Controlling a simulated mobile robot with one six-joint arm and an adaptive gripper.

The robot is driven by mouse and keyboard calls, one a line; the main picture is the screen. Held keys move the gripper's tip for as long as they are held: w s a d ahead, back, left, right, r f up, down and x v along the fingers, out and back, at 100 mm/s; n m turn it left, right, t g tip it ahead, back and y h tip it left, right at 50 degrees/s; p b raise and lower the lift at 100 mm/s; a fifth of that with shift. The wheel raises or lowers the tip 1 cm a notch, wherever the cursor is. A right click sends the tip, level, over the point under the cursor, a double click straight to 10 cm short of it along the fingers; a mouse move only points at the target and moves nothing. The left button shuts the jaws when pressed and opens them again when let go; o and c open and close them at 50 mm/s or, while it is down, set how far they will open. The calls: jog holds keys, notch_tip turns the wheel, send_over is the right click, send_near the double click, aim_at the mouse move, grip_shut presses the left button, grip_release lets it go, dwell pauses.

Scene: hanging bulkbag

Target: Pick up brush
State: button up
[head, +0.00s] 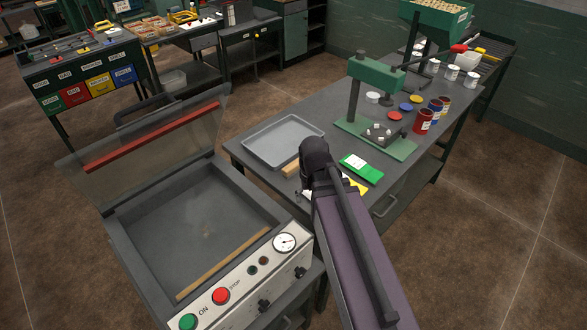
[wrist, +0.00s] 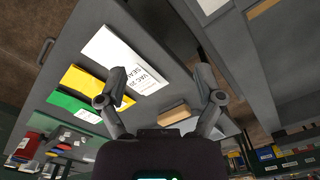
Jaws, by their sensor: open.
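I cannot make out a brush for certain in either view. A small tan block (head: 291,168) lies on the workbench (head: 250,155) between the metal tray and my arm. It also shows in the wrist view (wrist: 173,115), between the fingers and nearer the right one; bristles cannot be made out. My gripper (wrist: 160,72) is open, its two fingers spread wide with nothing held. In the head view my arm hides the fingers.
A metal tray (head: 284,141), a green packet (head: 361,168) and a green press (head: 375,110) stand on the bench. Yellow (wrist: 85,81) and white (wrist: 124,60) packets lie beside it. An open-lidded vacuum sealer (head: 190,225) stands left. Cans (head: 423,122) sit farther back.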

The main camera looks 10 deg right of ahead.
aim_at(293, 164)
jog(key=w+r+m+p, duration=0.1)
jog(key=w+m, duration=0.9)
jog(key=w, duration=1.5)
jog(key=shift+r, duration=0.25)
notch_tip(293, 164, down, 9)
jog(key=b, duration=0.8)
jog(key=shift+r, duration=0.15)
jog(key=shift+w+a+f+b, duration=0.15)
jog(key=shift+f+b, duration=2.45)
jog(key=shift+b, duration=0.15)
grip_shut()
